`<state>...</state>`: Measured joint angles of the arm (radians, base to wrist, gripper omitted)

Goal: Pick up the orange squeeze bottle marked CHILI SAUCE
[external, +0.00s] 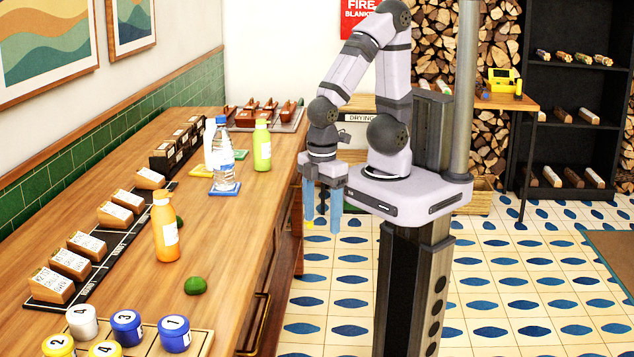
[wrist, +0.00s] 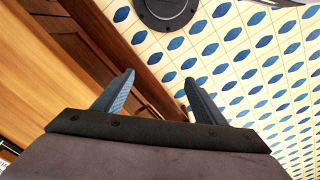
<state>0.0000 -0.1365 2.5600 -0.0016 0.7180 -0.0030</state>
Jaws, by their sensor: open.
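The orange squeeze bottle (external: 165,228) stands upright on the wooden counter in the external view, with a pale label on its side; the lettering is too small to read. My gripper (external: 322,222) hangs with its blue fingers pointing down, beyond the counter's right edge, well to the right of the bottle. It is open and empty. In the wrist view the two fingers of my gripper (wrist: 158,95) are apart, with the floor and the counter's side below them. The bottle is not in the wrist view.
A green bottle (external: 262,146), a clear water bottle (external: 223,160) and a white bottle stand farther back. Numbered jars (external: 126,327) stand in front. A black rack (external: 110,250) with labelled blocks runs along its left.

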